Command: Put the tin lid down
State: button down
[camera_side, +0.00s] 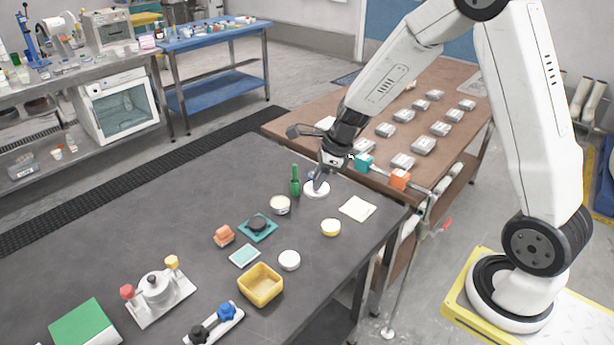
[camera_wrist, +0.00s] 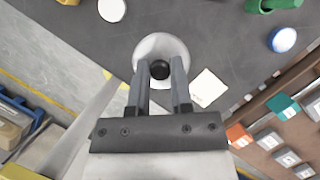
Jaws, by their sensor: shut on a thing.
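The tin lid is a white round disc with a black knob; it shows in the side view (camera_side: 316,190) and in the wrist view (camera_wrist: 160,46). My gripper (camera_wrist: 160,72) points down and is shut on the lid's knob, one finger on each side. In the side view my gripper (camera_side: 320,182) is over the dark table's far right part. I cannot tell whether the lid touches the table top. An open round tin with pale contents (camera_side: 280,205) stands to the lid's lower left.
A green bottle-like thing (camera_side: 295,182) stands close left of the lid. A pale square sheet (camera_side: 357,208) lies to its right. A yellow-sided round tin (camera_side: 331,228), a white round piece (camera_side: 289,260) and a yellow bin (camera_side: 261,284) are nearer.

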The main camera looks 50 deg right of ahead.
jog(key=s+d+f, duration=0.2)
jog(key=s+d, duration=0.4)
jog(key=d, duration=0.2)
jog(key=shift+s+d, duration=0.15)
jog(key=shift+d, duration=0.15)
jog(key=shift+f, duration=0.15)
jog(key=shift+w+d+f, duration=0.6)
jog(key=shift+w+f, duration=0.95)
jog(key=shift+w, duration=0.6)
jog(key=shift+w+d+f, duration=0.6)
jog(key=shift+w+f, duration=0.9)
jog(key=shift+w, duration=0.65)
jog(key=shift+w+d+f, duration=0.6)
jog(key=shift+w+f, duration=0.95)
jog(key=shift+w, duration=0.6)
jog(key=shift+w+d+f, duration=0.1)
jog(key=shift+w+f, duration=0.15)
jog(key=shift+f, duration=1.55)
